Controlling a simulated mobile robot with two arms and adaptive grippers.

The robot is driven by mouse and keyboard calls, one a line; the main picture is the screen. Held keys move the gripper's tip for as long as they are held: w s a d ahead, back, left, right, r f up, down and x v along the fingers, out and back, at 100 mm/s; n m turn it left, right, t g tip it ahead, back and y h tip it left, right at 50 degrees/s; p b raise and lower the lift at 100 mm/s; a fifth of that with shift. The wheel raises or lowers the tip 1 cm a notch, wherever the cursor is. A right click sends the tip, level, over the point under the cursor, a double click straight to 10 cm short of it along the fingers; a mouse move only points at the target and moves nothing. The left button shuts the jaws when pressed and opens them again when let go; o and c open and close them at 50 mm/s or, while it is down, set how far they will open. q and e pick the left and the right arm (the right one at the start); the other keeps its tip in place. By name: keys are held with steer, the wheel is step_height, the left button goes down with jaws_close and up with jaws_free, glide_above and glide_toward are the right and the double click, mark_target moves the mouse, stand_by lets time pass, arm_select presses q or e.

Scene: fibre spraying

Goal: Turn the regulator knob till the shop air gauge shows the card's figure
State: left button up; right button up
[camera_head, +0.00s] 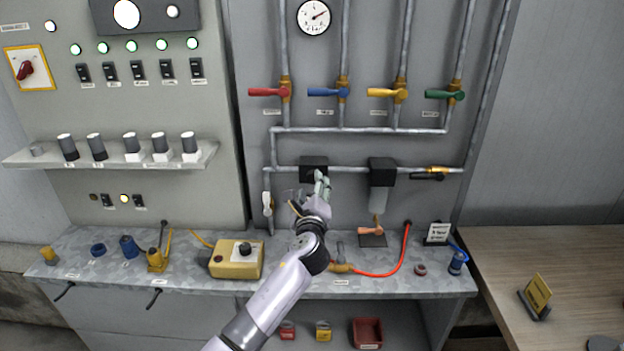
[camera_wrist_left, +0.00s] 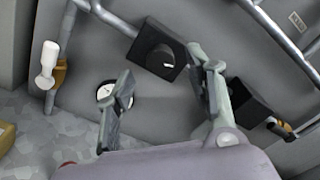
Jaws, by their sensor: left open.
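The black regulator block (camera_head: 313,166) sits on the wall pipe; in the left wrist view its round black knob (camera_wrist_left: 166,62) with a pale mark faces out. My left gripper (camera_head: 309,192) is just below and in front of it, open. In the left wrist view its spread fingers (camera_wrist_left: 164,82) stand either side of the knob's lower side, with no clear contact. A small white gauge (camera_wrist_left: 104,92) below the regulator is partly hidden by a finger. Another round gauge (camera_head: 314,16) is high on the wall. My right gripper is out of view.
A black-topped filter (camera_head: 382,172) hangs right of the regulator. A white-handled valve (camera_head: 267,205) is left of it. Coloured valve levers (camera_head: 328,92) line the pipes above. A yellow control box (camera_head: 237,258) and red hose (camera_head: 395,262) lie on the bench (camera_head: 200,268).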

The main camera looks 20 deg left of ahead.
mark_target(312, 179)
arm_select(q)
steer(key=shift+x, duration=2.05)
steer(key=shift+c, duration=0.3)
steer(key=c, duration=1.1)
